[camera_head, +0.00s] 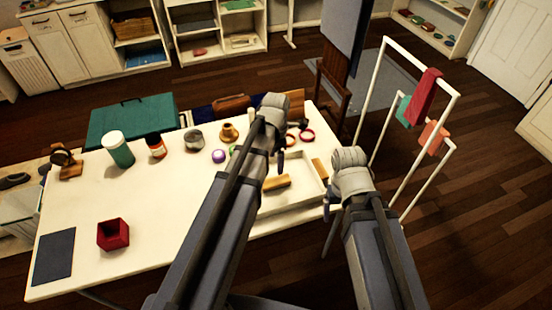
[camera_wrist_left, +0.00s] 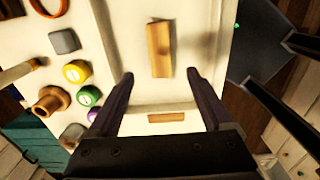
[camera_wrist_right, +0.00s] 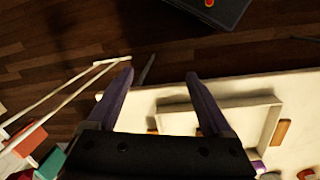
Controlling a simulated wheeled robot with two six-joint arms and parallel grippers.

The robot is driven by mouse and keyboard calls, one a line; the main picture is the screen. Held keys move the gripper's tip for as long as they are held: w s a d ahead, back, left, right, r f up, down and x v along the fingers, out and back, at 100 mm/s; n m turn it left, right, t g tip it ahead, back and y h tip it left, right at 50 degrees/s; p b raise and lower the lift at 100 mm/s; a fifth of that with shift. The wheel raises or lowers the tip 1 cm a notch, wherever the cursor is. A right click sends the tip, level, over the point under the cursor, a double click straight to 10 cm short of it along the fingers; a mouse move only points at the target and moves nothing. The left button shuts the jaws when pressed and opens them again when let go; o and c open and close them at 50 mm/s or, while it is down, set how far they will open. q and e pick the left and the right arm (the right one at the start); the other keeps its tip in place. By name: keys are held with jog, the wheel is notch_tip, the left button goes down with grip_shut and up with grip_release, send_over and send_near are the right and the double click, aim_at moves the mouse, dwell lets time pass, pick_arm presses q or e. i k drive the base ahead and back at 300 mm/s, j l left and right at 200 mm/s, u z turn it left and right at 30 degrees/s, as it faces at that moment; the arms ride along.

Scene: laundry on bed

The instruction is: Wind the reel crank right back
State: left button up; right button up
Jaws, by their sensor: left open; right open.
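A small wooden stand with a dark round part (camera_head: 62,158), which looks like the reel, is at the far left back corner of the white table. Its crank is too small to make out, and it does not show in either wrist view. My left gripper (camera_head: 281,160) is open and empty above the white tray, far to the right of the reel; its spread fingers also show in the left wrist view (camera_wrist_left: 160,77). My right gripper (camera_head: 328,203) is open and empty by the table's right edge; its fingers also show in the right wrist view (camera_wrist_right: 160,76).
The white tray (camera_head: 285,203) holds a wooden block (camera_head: 275,182). A green-white cup (camera_head: 118,149), an orange-labelled jar (camera_head: 155,146), a grey tin (camera_head: 194,140) and a purple ball (camera_head: 218,156) line the back. A red box (camera_head: 113,235) stands front left. A white rack (camera_head: 405,140) stands right.

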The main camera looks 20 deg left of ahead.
aim_at(60, 156)
jog(key=u, duration=2.25)
jog(key=i+j+z, duration=0.15)
jog(key=j, duration=0.2)
jog(key=i+j+z, duration=0.2)
jog(key=j, duration=0.2)
jog(key=j+z, duration=0.15)
jog(key=j, duration=0.25)
jog(key=i, duration=0.05)
